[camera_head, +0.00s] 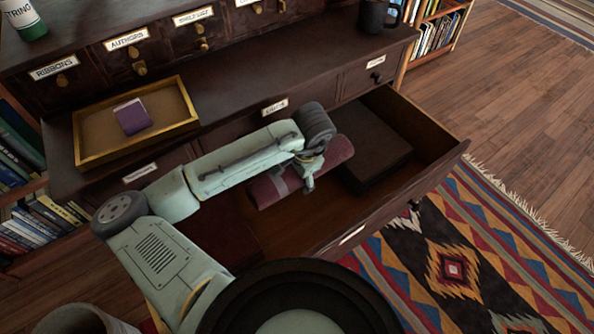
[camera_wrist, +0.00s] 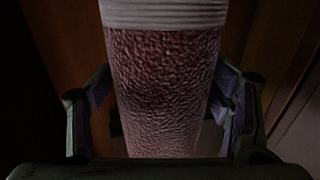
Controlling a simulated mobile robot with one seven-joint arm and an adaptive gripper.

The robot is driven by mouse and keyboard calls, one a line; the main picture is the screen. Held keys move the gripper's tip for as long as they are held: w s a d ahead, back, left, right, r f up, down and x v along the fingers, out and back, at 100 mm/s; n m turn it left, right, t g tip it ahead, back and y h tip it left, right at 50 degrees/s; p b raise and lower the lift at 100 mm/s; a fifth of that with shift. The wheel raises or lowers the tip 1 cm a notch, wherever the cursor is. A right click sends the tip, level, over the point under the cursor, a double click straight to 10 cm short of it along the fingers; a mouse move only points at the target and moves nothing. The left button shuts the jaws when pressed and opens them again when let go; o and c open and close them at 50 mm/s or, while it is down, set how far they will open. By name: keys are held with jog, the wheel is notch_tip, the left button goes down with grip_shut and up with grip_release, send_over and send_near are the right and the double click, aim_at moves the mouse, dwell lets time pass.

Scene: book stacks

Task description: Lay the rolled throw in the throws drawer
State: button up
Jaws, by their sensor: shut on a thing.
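The rolled throw (camera_head: 272,187) is a dark red roll with a pale band. In the wrist view the throw (camera_wrist: 160,85) fills the middle, with the pale band at the top. My gripper (camera_head: 308,182) is shut on it, with a finger on each side of the roll. The open drawer (camera_head: 290,232) is pulled out under my arm, and the throw is over or inside its left part. I cannot tell whether the throw touches the drawer floor. A dark folded thing (camera_head: 375,145) lies in the drawer's right part.
A yellow-edged tray (camera_head: 88,140) with a purple box (camera_head: 132,116) stands on the desk top, left of my arm. A dark mug (camera_head: 373,15) stands at the back right. A patterned rug (camera_head: 455,265) lies before the drawer.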

jog(key=shift+s+d+f+b+x, duration=0.1)
jog(key=shift+s+d+b+x, duration=0.2)
jog(key=shift+b+x, duration=1.3)
jog(key=shift+s+d+f+b+x, duration=0.15)
jog(key=shift+s+b+x, duration=0.25)
jog(key=shift+b+x, duration=1.2)
jog(key=shift+s+d+f+b+x, duration=0.1)
jog(key=shift+s+d+b+x, duration=0.4)
jog(key=shift+x, duration=2)
jog(key=shift+w+a+r, duration=0.1)
jog(key=o, duration=1.5)
jog(key=shift+c, duration=0.2)
jog(key=shift+w+a+r+p+v, duration=0.1)
jog(key=shift+w+a+p+v, duration=0.2)
jog(key=shift+p+v, duration=1.5)
jog(key=shift+w+a+r+p+v, duration=0.1)
jog(key=shift+w+a+p+v, duration=0.25)
jog(key=shift+p+v, duration=1.45)
jog(key=shift+w+a+r+p+v, duration=0.15)
jog(key=shift+w+p+v, duration=0.3)
jog(key=shift+p+v, duration=1.35)
jog(key=shift+r+b, duration=0.4)
jog(key=shift+b, duration=0.05)
